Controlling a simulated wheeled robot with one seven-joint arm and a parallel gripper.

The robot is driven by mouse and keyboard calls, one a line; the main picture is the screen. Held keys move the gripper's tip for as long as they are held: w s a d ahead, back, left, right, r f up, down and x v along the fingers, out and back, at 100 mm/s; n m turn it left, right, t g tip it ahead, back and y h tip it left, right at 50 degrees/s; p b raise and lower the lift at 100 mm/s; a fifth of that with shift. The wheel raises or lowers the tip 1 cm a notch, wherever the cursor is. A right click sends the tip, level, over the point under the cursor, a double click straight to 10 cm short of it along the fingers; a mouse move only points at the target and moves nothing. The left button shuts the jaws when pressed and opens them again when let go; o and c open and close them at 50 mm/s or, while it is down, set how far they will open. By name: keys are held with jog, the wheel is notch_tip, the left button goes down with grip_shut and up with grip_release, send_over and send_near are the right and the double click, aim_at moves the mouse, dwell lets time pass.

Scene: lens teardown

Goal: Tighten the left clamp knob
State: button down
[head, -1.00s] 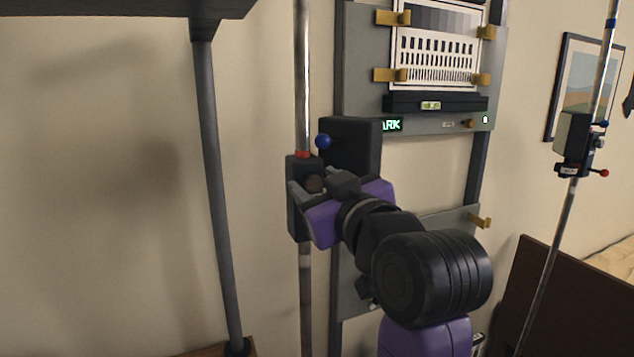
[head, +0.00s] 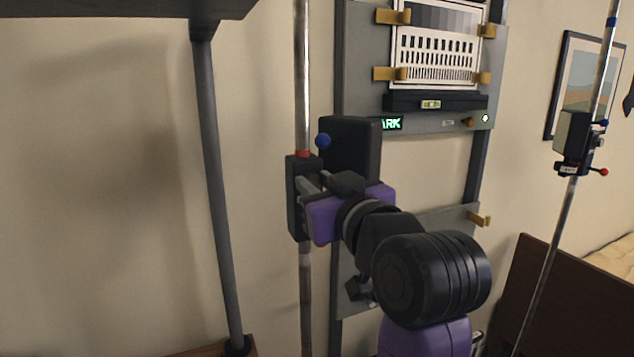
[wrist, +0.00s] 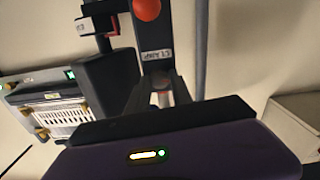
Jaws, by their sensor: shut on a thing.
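The left clamp is a black block (head: 293,205) on the left vertical pole (head: 303,80). It has a blue ball lever (head: 322,141) and a red collar at its top. My gripper (head: 312,186), with a purple body, is at the clamp's front, its fingers shut on the clamp knob. The fingers mostly hide the knob in the head view. In the wrist view the knob (wrist: 162,98) shows between my gripper's fingers (wrist: 160,97), under a white label on the clamp. An orange-red ball (wrist: 147,9) is also near the clamp there.
A grey board with a test chart (head: 436,62), a small level and a green lit sign (head: 391,124) stands right behind the clamp. A second pole with a similar clamp (head: 573,140) is at the right. A grey post (head: 214,180) stands left, with bare wall between.

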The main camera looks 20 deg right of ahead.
jog(key=m+p, duration=0.1)
jog(key=m, duration=0.3)
jog(key=shift+m, duration=0.3)
jog(key=m, duration=0.3)
jog(key=shift+d+m, duration=0.1)
jog(key=shift+m, duration=0.2)
jog(key=m, duration=0.4)
jog(key=shift+d+f+m, duration=0.1)
jog(key=shift+m, duration=1.8)
jog(key=c, duration=1.1)
grip_release()
